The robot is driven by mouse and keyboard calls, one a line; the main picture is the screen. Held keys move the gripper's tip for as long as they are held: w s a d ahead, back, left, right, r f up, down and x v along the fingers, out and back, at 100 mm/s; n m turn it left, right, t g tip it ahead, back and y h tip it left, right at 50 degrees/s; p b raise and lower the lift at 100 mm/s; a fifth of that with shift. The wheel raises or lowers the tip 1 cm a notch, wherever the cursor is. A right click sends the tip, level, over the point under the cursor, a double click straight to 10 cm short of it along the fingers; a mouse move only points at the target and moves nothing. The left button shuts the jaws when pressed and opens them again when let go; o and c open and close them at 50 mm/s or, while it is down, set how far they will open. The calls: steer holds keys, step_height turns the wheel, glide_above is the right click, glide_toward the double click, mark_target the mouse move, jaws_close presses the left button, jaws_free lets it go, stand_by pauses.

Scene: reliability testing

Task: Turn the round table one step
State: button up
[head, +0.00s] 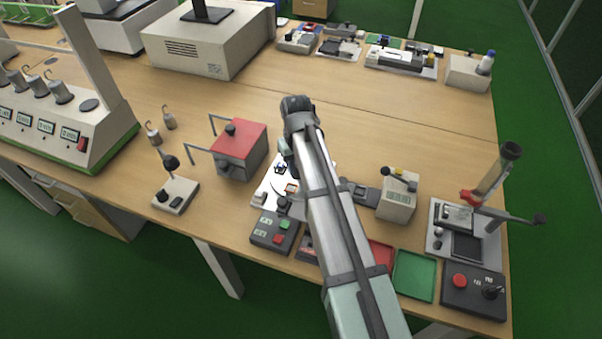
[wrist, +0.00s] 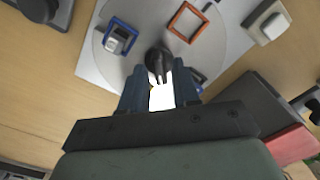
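The round table (wrist: 215,50) is a flat light-grey disc on a white base plate. In the wrist view it carries a blue frame (wrist: 120,36) with a grey part in it and an orange square frame (wrist: 187,22). A dark frame shows partly behind the right finger. A black knob (wrist: 158,58) stands near the disc's middle. My gripper (wrist: 160,82) is open, its two fingers apart, with the knob just beyond and between the fingertips; contact cannot be told. In the head view my arm hides much of the round table (head: 278,187).
A red-topped grey box (head: 240,150) stands left of the round table. A dark button box (head: 275,231) is in front. Red and green trays (head: 414,276), a beige device (head: 398,198) and a lever press (head: 462,235) stand to the right.

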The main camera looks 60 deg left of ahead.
mark_target(296, 168)
steer(key=shift+r, duration=2.05)
